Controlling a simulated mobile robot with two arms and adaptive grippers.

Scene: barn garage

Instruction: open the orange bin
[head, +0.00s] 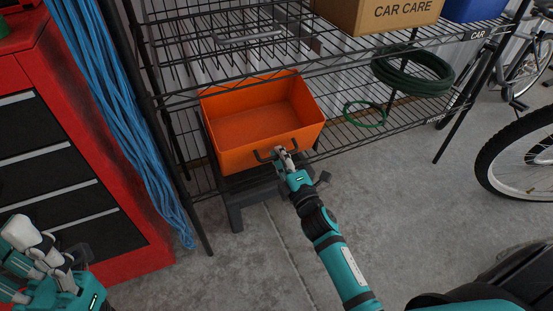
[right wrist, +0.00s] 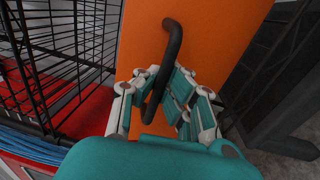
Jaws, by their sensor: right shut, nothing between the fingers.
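The orange bin (head: 262,124) is at the lower level of the wire rack, its front jutting toward me. I see into its empty inside from above. A dark bar handle (head: 262,155) is on its front wall. My right gripper (head: 281,153) is at that handle, shut with nothing gripped. In the right wrist view, the black handle (right wrist: 173,45) crosses by the fingers of the right gripper (right wrist: 165,80) in front of the orange wall (right wrist: 215,40); I cannot tell whether they touch. My left gripper (head: 38,245) is at the lower left, away from the bin, its fingertips unclear.
The black wire rack (head: 335,62) holds a cardboard CAR CARE box (head: 375,14) and a coiled green hose (head: 412,72). A red tool cabinet (head: 140,215) and blue cords (head: 110,105) are left. A bicycle wheel (head: 487,160) is right. Concrete floor (head: 400,200) is clear between.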

